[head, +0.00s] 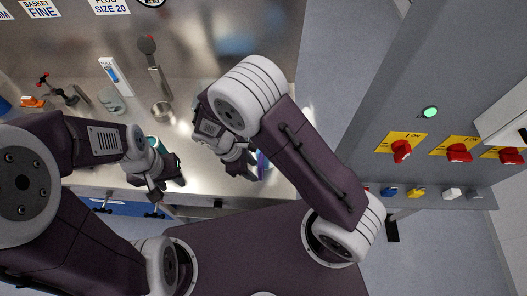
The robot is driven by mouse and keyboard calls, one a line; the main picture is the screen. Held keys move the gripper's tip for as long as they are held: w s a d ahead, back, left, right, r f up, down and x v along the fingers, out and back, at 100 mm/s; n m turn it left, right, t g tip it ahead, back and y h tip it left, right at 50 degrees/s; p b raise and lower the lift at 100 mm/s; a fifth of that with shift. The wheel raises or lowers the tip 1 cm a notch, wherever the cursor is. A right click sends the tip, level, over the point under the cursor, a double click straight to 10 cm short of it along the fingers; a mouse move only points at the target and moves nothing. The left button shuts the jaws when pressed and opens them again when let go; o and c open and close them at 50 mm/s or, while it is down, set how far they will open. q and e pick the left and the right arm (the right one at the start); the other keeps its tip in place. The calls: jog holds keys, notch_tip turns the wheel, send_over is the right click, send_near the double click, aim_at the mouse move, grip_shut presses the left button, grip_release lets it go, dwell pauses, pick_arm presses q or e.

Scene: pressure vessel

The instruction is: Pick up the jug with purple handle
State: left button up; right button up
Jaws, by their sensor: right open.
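The rest of the jug is hidden behind my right gripper. My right gripper (243,172) points down right beside the purple part, on its left. It is open; I cannot tell whether it touches the jug. My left gripper (157,191) hangs at the worktop's front edge, further left. I cannot tell whether its fingers are apart. A teal-rimmed item (153,142) is partly hidden behind the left gripper.
The steel worktop (195,175) holds a metal cup (162,112), a standing brush-like tool (152,60), a grey fitting (112,103) and an orange item (33,102) towards the back. A grey panel with red switches (401,150) stands on the right.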

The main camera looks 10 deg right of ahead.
aim_at(259, 174)
jog(key=p+x, duration=0.1)
jog(key=x, duration=0.4)
jog(key=shift+d, duration=0.1)
pick_arm(q)
jog(key=shift+d+r, duration=0.25)
jog(key=shift+r, duration=0.55)
pick_arm(e)
jog(key=shift+f, duration=0.3)
jog(key=shift+d, duration=0.1)
grip_shut()
